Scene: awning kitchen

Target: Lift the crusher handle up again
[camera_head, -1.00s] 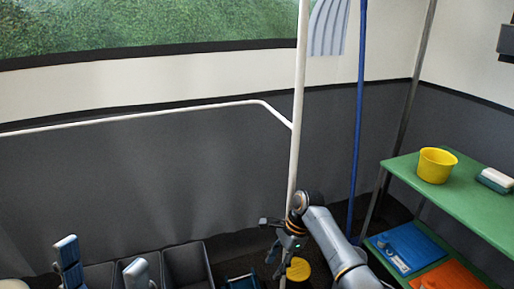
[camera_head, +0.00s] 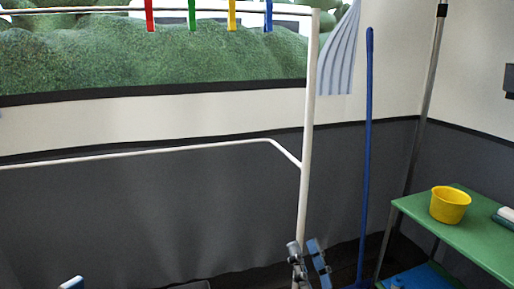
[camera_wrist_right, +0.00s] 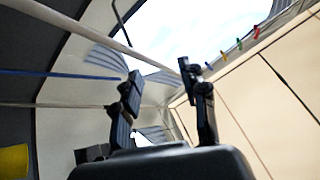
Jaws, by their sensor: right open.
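The crusher and its handle do not show clearly in either current view. My right gripper (camera_head: 307,254) is at the bottom of the head view, in front of the foot of the white post (camera_head: 303,205). In the right wrist view its two fingers (camera_wrist_right: 162,85) stand apart, pointing up, with nothing held between them. A small blue-grey tip (camera_head: 72,284) at the bottom left edge of the head view looks like part of my left gripper. The rest of it is out of frame.
A white rail (camera_head: 150,153) joins the post. A blue pole (camera_head: 366,150) stands to its right. A green shelf (camera_head: 470,235) at right holds a yellow bucket (camera_head: 450,205). Several coloured pegs (camera_head: 232,14) hang above. The dark wall (camera_head: 130,215) is bare.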

